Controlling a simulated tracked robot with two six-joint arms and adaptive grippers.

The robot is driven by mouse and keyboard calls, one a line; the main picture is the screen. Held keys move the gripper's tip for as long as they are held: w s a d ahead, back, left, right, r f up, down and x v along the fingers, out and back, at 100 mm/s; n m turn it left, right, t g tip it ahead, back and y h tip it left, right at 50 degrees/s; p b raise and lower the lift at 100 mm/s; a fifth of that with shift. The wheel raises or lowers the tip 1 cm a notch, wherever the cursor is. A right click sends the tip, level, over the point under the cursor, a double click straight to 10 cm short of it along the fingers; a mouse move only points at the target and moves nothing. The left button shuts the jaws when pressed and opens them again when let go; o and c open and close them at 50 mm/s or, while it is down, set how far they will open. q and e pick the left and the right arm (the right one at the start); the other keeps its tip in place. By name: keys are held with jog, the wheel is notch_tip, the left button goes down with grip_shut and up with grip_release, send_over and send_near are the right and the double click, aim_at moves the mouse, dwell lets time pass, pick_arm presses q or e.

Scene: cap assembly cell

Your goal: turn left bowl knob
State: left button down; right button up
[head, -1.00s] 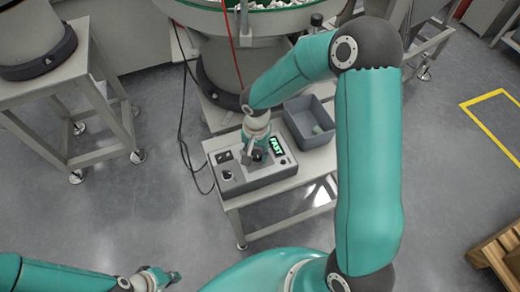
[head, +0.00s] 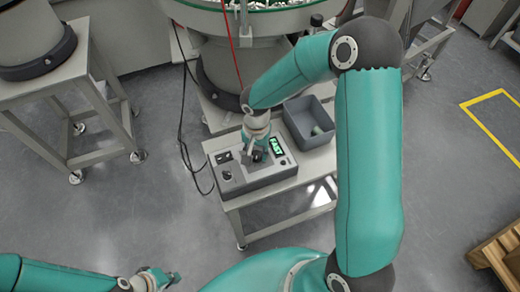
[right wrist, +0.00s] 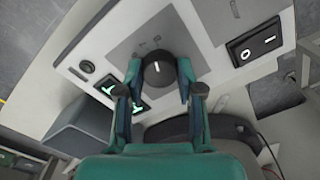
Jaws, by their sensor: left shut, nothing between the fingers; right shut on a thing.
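The black knob (right wrist: 158,68) with a white pointer mark sits on the grey panel of the control box (head: 235,185). My right gripper (right wrist: 158,88) is shut on it, one finger on each side, in the right wrist view. In the head view my right gripper (head: 254,155) comes down over the box and mostly hides the knob. My left gripper (head: 166,278) is shut and empty, low over the floor at the bottom left.
A rocker switch (right wrist: 254,42) and a round button (right wrist: 87,67) flank the knob. Dark cables hang at the table's left. The large bowl (head: 240,25) is behind.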

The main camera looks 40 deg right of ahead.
aim_at(257, 155)
jog(key=shift+s+a+f, duration=0.15)
jog(key=shift+s+f, duration=0.05)
jog(key=shift+s, duration=0.15)
jog(key=o, duration=1.1)
jog(key=shift+r, duration=0.1)
jog(key=shift+o, duration=0.3)
jog(key=shift+w, duration=0.1)
jog(key=shift+r, duration=0.1)
jog(key=shift+w+r, duration=0.15)
jog(key=shift+r, duration=0.4)
notch_tip(257, 155, up, 11)
jog(key=shift+f, duration=0.15)
